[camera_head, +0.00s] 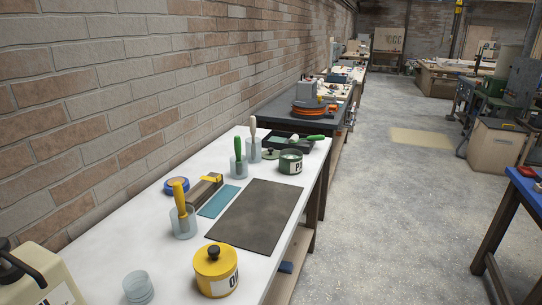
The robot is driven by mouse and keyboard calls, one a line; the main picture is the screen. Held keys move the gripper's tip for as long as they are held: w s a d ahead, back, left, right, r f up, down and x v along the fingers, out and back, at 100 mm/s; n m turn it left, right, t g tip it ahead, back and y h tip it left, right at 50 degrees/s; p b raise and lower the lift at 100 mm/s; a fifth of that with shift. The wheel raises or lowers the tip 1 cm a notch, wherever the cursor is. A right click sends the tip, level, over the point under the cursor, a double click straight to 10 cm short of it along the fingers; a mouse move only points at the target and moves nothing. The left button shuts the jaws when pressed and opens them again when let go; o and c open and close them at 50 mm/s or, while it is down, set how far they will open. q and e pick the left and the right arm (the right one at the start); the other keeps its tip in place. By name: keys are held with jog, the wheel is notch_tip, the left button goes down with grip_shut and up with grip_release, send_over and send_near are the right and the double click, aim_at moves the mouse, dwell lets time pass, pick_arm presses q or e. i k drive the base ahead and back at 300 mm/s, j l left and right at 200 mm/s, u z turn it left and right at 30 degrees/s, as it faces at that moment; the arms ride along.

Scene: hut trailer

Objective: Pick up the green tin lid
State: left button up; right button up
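The green tin lid (271,153) lies on the white table, just left of the green tin (290,163) and behind the glass jars. It is small in view, and a dark knob seems to sit on its top. The green tin stands upright with a label on its front and looks open at the top. Neither of my grippers is in view.
Jars with green-handled (238,148), pale-handled (254,127) and yellow-handled (181,200) tools stand near the lid or closer. A dark mat (255,215) lies mid-table; a yellow lidded tin (216,270) stands in front. A dark tray (284,142) lies behind.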

aim_at(270, 154)
jog(key=i+l+u, duration=0.1)
jog(key=l, duration=0.25)
jog(key=i+l+u, duration=0.1)
jog(key=l, duration=0.25)
jog(key=i+l+u, duration=0.1)
jog(key=l, duration=0.3)
jog(key=i+l+u, duration=0.1)
jog(key=l, duration=0.25)
